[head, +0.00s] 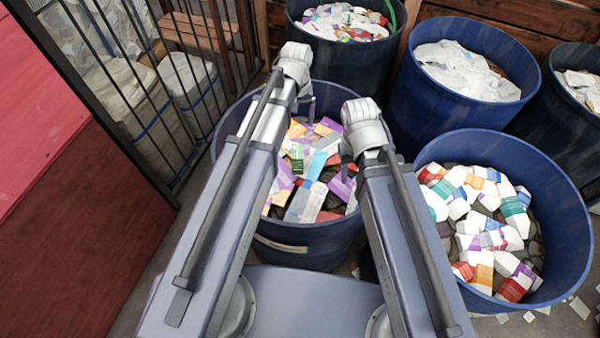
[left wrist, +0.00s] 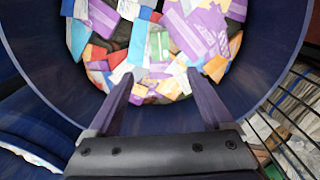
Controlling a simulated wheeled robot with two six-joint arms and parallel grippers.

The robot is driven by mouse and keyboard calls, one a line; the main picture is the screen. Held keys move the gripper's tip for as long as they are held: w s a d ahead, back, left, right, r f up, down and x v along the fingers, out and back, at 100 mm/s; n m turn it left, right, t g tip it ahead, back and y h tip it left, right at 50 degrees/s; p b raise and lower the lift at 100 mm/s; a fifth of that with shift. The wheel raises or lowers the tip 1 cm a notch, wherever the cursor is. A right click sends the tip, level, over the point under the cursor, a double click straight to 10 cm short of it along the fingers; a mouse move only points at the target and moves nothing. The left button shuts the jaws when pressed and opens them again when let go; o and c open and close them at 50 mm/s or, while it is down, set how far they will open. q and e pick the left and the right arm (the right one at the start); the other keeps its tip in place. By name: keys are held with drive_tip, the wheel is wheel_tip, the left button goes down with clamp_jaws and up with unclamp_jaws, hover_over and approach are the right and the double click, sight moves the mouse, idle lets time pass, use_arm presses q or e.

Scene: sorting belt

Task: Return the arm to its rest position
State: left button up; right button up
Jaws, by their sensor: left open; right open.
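My left gripper (head: 308,104) hangs over the blue barrel of flattened cartons (head: 290,243) in the middle of the head view. In the left wrist view my left gripper (left wrist: 162,92) has its two fingers apart with nothing held between them, pointing down into the barrel. Colourful cartons (left wrist: 150,40) lie below the fingertips. My right gripper (head: 347,162) is over the right part of the same barrel, its fingers partly hidden by its wrist. I see nothing held in it.
A blue barrel of milk-type cartons (head: 575,235) stands at the right. More barrels stand behind, one with white plastic (head: 400,95). A black barred fence (head: 150,120) and a red panel (head: 60,200) are at the left. Scraps lie on the floor at lower right.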

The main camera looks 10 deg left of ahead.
idle(0.3)
use_arm(q)
drive_tip(key=s+d+f+m+b, duration=0.1)
drive_tip(key=s+d+m, duration=0.1)
drive_tip(key=s, duration=0.6)
drive_tip(key=s+d+f+m+y+b, duration=0.1)
drive_tip(key=s+d+f+m+b, duration=0.1)
drive_tip(key=s, duration=0.6)
drive_tip(key=shift+d+f+m, duration=0.15)
drive_tip(key=shift+d+m, duration=0.65)
drive_tip(key=shift+d, duration=0.15)
